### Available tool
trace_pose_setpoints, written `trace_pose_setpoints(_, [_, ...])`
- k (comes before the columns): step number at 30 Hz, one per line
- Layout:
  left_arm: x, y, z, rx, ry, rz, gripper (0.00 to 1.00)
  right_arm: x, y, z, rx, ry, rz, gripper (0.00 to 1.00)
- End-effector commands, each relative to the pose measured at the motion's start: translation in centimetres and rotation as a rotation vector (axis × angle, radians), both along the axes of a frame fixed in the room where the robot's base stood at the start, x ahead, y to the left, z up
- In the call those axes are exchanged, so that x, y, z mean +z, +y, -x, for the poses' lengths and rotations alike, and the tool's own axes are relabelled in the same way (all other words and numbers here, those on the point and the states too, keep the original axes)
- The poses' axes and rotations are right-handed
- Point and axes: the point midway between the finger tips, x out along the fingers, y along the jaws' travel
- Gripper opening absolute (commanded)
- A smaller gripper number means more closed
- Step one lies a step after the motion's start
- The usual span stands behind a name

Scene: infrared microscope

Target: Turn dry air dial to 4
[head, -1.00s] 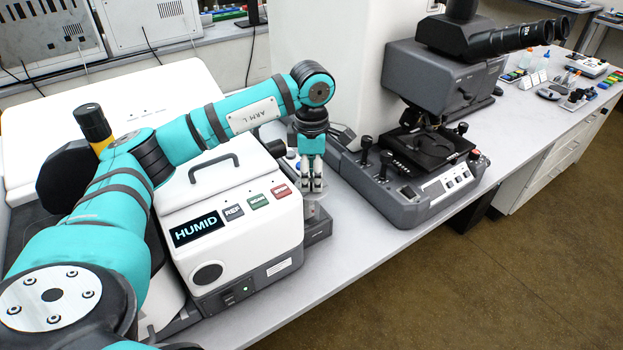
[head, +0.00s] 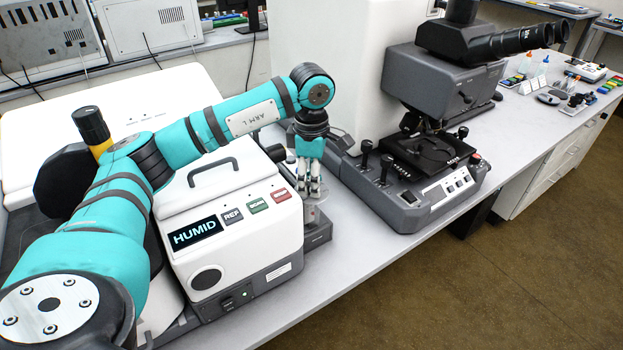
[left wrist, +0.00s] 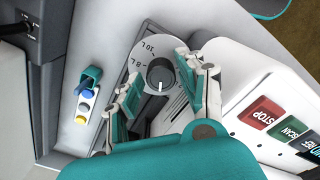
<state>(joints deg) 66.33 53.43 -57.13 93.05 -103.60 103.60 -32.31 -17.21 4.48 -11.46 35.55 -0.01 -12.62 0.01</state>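The dry air dial (left wrist: 160,72) is a round light disc with a dark, white-marked knob in its middle. Marks that look like "8L" and "10L" show on its rim; other marks are hidden or too small to read. My left gripper (left wrist: 158,68) points down at it, with its two teal-padded fingers apart on either side of the knob. Whether they touch it I cannot tell. In the head view my left gripper (head: 309,186) hangs between the white HUMID box and the microscope, and largely hides the dial. My right gripper is not in view.
The white HUMID box (head: 208,274) with its handle and buttons stands close beside the gripper. The microscope's control base (head: 405,210) is on the other side. The bench's front strip is clear.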

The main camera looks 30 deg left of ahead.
Motion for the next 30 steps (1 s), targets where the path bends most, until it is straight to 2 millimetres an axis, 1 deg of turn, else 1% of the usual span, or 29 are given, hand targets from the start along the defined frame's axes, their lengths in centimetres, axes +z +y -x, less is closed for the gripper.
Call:
trace_pose_setpoints(1, [0.0,0.0,0.0,0.0,0.001,-0.001,0.48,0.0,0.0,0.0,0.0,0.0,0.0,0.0])
trace_pose_setpoints(2, [0.0,0.0,0.0,0.0,0.001,-0.001,0.52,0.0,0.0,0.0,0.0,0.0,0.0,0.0])
trace_pose_setpoints(3, [-0.1,0.0,0.0,0.0,0.001,-0.001,0.53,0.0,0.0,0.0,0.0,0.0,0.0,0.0])
trace_pose_setpoints(10, [-0.1,0.0,0.1,0.0,0.003,-0.001,0.53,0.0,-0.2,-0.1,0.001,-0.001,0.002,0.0])
trace_pose_setpoints(14, [0.9,0.0,0.0,0.0,0.0,0.0,0.53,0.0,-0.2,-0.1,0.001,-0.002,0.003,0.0])
trace_pose_setpoints(17, [2.5,0.0,0.0,0.0,-0.002,0.0,0.53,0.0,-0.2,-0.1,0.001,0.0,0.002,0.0])
trace_pose_setpoints(24, [7.8,0.0,0.0,0.0,-0.002,0.0,0.53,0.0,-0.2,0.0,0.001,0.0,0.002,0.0])
trace_pose_setpoints(27, [9.7,0.0,0.0,0.0,-0.001,0.001,0.53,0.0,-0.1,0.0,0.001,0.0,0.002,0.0])
trace_pose_setpoints(30, [10.9,0.0,0.0,0.0,-0.001,-0.002,0.53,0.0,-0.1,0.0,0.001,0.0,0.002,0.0])
